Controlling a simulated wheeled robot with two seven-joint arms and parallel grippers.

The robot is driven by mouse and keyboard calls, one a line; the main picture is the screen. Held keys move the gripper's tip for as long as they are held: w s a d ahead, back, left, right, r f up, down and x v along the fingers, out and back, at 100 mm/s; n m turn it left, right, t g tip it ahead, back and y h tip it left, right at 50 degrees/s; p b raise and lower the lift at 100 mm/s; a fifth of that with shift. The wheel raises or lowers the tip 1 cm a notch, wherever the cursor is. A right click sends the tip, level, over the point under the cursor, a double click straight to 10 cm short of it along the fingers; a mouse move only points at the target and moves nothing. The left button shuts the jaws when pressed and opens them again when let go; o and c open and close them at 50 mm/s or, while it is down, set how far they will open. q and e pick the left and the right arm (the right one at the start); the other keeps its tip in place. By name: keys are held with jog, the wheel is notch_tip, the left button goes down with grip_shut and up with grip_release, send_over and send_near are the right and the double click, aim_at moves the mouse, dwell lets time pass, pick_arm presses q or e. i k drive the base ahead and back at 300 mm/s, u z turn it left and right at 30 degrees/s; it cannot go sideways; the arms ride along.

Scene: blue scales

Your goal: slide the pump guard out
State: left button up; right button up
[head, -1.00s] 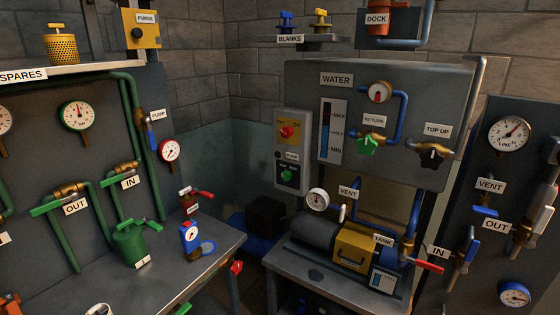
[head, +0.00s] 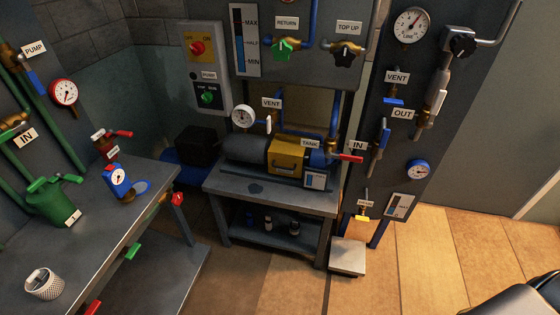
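The pump guard (head: 287,157) is a yellow box-shaped cover with a dark handle on its front. It sits over the middle of the pump, between the dark motor (head: 246,149) on its left and the blue pump end (head: 318,158) on its right. The pump stands on a grey metal table (head: 270,193). Neither of my grippers is in view. A dark rounded shape at the bottom right corner may be part of my own arm.
A workbench (head: 100,222) with a green canister (head: 53,203) and a blue gauge (head: 118,180) stands at left. A red-handled valve (head: 349,158) sticks out right of the pump. A low box (head: 347,256) is on the floor. The wooden floor at right is clear.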

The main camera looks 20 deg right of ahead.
aim_at(285, 152)
jog(key=k, duration=1.35)
jog(key=u, duration=0.15)
jog(key=i, duration=0.9)
jog(key=z, duration=0.65)
jog(key=i, duration=0.75)
jog(key=z, duration=1)
jog(key=i, duration=0.25)
jog(key=z, duration=0.2)
